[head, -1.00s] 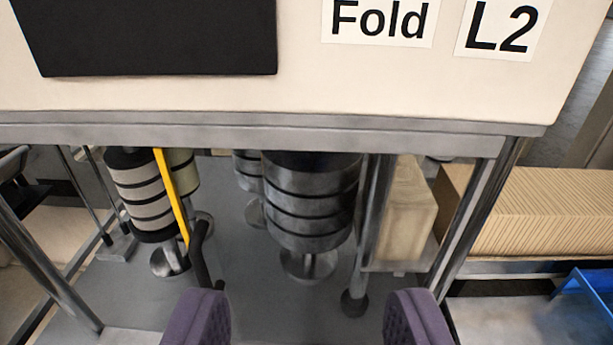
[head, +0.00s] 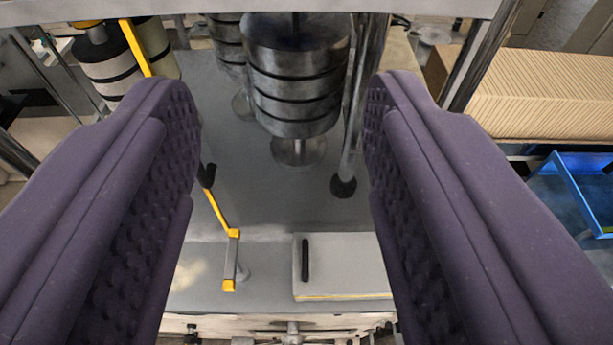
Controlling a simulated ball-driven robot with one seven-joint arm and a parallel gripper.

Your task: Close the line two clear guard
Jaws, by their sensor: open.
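My gripper (head: 283,105) is open, its two purple padded fingers wide apart at left and right of the head view, with nothing between them. A thin yellow edge strip (head: 217,210) runs down from the upper left, past the left finger, to a yellow-ended bracket (head: 231,262) on the grey deck. A black handle (head: 208,177) sits along this strip, just right of the left finger. The strip looks like the edge of the clear guard, seen nearly edge-on; its clear pane cannot be made out. The left finger hides part of the strip.
A stack of banded metal rollers (head: 295,85) stands beyond the fingers, beside a steel post (head: 358,110). A grey box with a black handle (head: 345,268) sits on the deck at lower centre. Ribbed kraft stock (head: 545,95) and a blue frame (head: 560,185) are at right.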

